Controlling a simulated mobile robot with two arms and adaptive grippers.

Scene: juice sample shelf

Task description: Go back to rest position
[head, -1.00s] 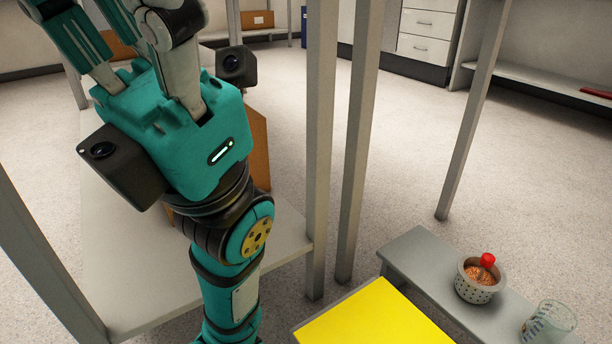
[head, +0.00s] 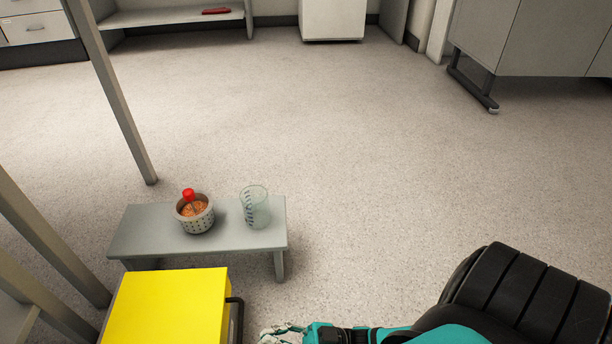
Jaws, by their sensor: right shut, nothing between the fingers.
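My right gripper (head: 283,334) shows at the bottom edge of the head view, partly cut off, just right of the yellow-topped object. It is shut and I see nothing held in it. Its teal and black arm comes in from the lower right. My left gripper is out of view. A perforated bowl (head: 199,221) with orange contents and a red-capped item (head: 189,195) stands on a low grey bench (head: 147,231). A clear beaker (head: 256,208) stands upright on the same bench, right of the bowl.
A yellow-topped object (head: 168,306) with a dark handle (head: 237,318) fills the lower left. Grey shelf posts (head: 50,235) rise along the left. Open floor (head: 380,150) lies in the middle and right. Grey cabinets (head: 540,38) stand at the upper right.

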